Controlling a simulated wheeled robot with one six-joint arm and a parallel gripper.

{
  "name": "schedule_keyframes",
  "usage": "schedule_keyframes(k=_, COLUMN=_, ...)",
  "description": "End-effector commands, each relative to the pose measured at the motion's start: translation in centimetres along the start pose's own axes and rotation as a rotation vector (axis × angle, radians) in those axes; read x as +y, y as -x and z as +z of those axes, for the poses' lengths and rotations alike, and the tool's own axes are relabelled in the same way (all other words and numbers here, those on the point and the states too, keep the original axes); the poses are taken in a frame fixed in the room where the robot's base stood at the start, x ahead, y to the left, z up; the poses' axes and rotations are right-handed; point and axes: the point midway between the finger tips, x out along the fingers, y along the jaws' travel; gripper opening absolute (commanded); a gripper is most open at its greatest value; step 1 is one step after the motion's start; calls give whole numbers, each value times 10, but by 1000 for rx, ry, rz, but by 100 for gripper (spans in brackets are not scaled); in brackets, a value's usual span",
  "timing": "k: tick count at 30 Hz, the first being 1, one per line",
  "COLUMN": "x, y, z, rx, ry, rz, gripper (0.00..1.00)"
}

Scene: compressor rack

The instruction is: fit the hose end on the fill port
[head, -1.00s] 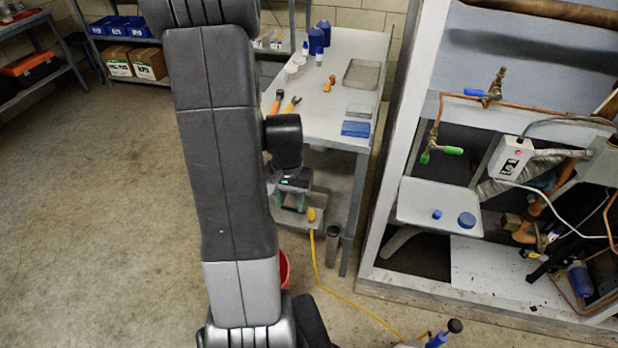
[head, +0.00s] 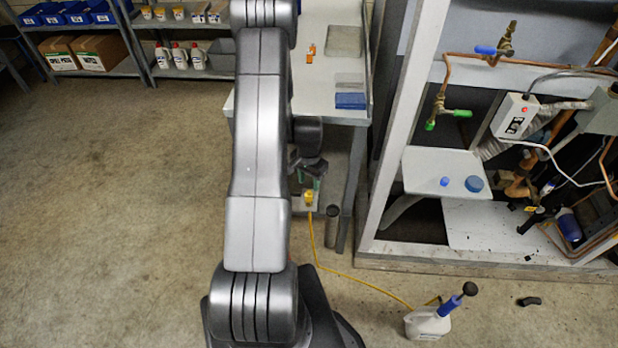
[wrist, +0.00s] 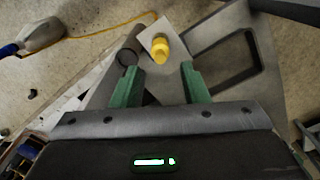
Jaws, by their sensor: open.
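The yellow hose end (head: 309,196) stands on a small pale plate beside the grey table. It also shows in the wrist view (wrist: 160,47), just beyond my fingertips and roughly centred between them. My gripper (head: 309,182) is above it; in the wrist view its green fingers (wrist: 160,77) are apart with nothing between them. The yellow hose (head: 345,274) runs along the floor to a white pump jug (head: 428,322). In the rack, copper pipe carries a green-handled valve (head: 455,112) and a blue-handled valve (head: 487,50). I cannot tell which fitting is the fill port.
A dark cylinder (head: 332,226) stands close beside the hose end, and also shows in the wrist view (wrist: 128,57). The grey table (head: 325,104) is above. A rack tray (head: 420,178) holds two blue caps. Open floor lies left; a small dark piece lies right of the jug.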

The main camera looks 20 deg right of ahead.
Motion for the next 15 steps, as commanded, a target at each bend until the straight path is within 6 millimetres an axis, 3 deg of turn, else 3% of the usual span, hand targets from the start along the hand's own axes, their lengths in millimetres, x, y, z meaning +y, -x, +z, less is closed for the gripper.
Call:
schedule_keyframes(k=10, x=0, y=-56, z=1, rx=-2, ry=1, rz=1, gripper=41)
schedule_keyframes(k=15, x=0, y=-74, z=0, rx=-1, ry=1, rz=0, gripper=41)
